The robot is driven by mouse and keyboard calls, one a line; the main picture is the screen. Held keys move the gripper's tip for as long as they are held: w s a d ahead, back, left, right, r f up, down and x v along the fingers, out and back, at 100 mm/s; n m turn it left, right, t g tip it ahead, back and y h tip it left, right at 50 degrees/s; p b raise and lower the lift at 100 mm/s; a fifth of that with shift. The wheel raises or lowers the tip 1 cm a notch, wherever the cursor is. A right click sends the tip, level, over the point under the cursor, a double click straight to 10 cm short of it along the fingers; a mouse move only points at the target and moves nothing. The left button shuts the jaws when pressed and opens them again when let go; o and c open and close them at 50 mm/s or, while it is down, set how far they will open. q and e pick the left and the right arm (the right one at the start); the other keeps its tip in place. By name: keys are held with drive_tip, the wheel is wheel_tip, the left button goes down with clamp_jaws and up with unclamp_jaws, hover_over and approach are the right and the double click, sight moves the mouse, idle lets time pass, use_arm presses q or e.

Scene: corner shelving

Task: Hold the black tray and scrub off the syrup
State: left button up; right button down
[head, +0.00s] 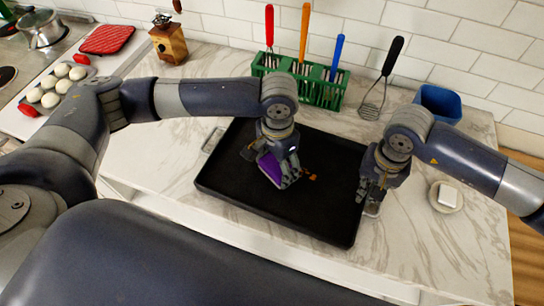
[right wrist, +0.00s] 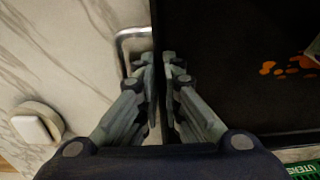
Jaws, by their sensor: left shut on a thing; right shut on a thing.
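The black tray (head: 240,196) lies on the marble counter, with a metal handle at its left end. My left gripper (head: 284,180) is shut on a purple sponge (head: 270,168) low over the middle of the tray; I cannot tell whether the sponge touches it. Orange-brown syrup (head: 311,177) shows just right of that gripper. It also shows as small patches in the right wrist view (right wrist: 285,66). My right gripper (head: 370,200) is shut on the tray's right rim, beside the metal handle (right wrist: 127,42). Its fingers (right wrist: 162,75) sit on either side of the rim.
A green utensil rack (head: 318,87) with several coloured-handled tools stands behind the tray. A whisk (head: 380,85) and a blue container (head: 437,103) are at the back right. A small round dish with a white block (head: 447,194) sits right of my right gripper. Front counter is clear.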

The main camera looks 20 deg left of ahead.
sight(309, 185)
use_arm(q)
drive_tip(key=shift+s+d+r, duration=0.1)
drive_tip(key=shift+d, duration=2.55)
drive_tip(key=shift+s+d, duration=0.1)
drive_tip(key=shift+d, duration=2.5)
drive_tip(key=shift+a, duration=0.85)
use_arm(e)
drive_tip(key=shift+d, duration=0.1)
use_arm(q)
drive_tip(key=shift+w+a, duration=0.2)
drive_tip(key=shift+a, duration=4.8)
drive_tip(key=shift+r, duration=4.05)
use_arm(e)
drive_tip(key=c, duration=1.7)
unclamp_jaws()
drive_tip(key=shift+r, duration=0.1)
wheel_tip(309, 185, up, 12)
drive_tip(key=shift+f, duration=0.1)
use_arm(q)
drive_tip(key=shift+f, duration=0.1)
